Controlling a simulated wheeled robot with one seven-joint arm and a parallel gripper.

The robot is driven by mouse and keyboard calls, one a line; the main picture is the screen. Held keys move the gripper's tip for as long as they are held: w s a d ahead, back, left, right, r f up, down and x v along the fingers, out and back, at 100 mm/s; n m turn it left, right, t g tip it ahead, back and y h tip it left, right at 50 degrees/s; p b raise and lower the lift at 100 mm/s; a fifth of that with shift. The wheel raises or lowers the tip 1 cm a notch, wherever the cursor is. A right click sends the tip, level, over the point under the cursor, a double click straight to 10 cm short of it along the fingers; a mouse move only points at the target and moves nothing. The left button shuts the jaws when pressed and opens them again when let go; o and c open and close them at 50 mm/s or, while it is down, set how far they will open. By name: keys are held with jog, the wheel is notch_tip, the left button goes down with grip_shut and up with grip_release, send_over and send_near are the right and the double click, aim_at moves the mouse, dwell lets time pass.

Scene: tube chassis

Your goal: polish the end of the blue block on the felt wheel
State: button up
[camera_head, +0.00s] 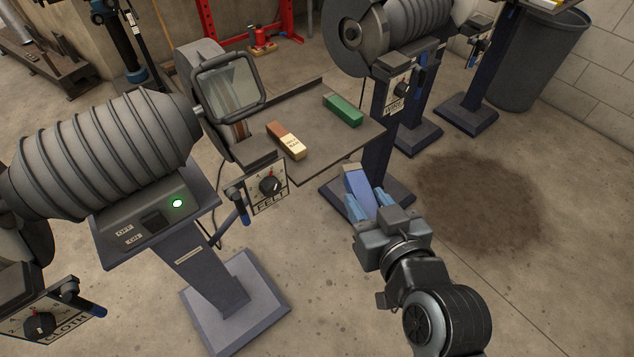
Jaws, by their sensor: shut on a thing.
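My gripper (368,204) is at the lower right of centre, shut on the blue block (357,181). The block sticks out past the fingertips, its free end pointing away toward the table. It is held in the air, apart from the wheel. The machine with the FELT sign (269,187) stands to the left. Its wheel sits under a grey hood behind a clear shield (230,85); most of the wheel is hidden, and I cannot tell whether it turns. A green lamp (177,203) glows beside the OFF/ON switch (152,220).
A dark shelf (318,108) by the hood holds a brown-and-cream bar (287,141) and a green bar (343,109). A second grinder (358,40) stands behind. A CLOTH sign (40,325) is at lower left. Floor on the right is clear, with a dark stain (480,205).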

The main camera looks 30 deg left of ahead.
jog(key=s+a+r+n+g+y, duration=0.3)
jog(key=s+a+r, duration=0.35)
jog(key=a, duration=0.25)
jog(key=shift+s+a+r+b+x, duration=0.1)
jog(key=shift+r+b+x, duration=0.1)
jog(key=shift+x, duration=1.2)
jog(key=shift+s+a+r+b+x, duration=0.15)
jog(key=shift+r+b+x, duration=0.1)
jog(key=shift+x, duration=1.1)
jog(key=shift+s+a+r+b+x, duration=0.1)
jog(key=shift+r+b+x, duration=0.1)
jog(key=shift+x, duration=1.2)
jog(key=shift+w+a, duration=0.25)
jog(key=shift+a, duration=0.25)
jog(key=shift+a+p, duration=0.1)
jog(key=shift+p, duration=0.5)
dwell(1.9)
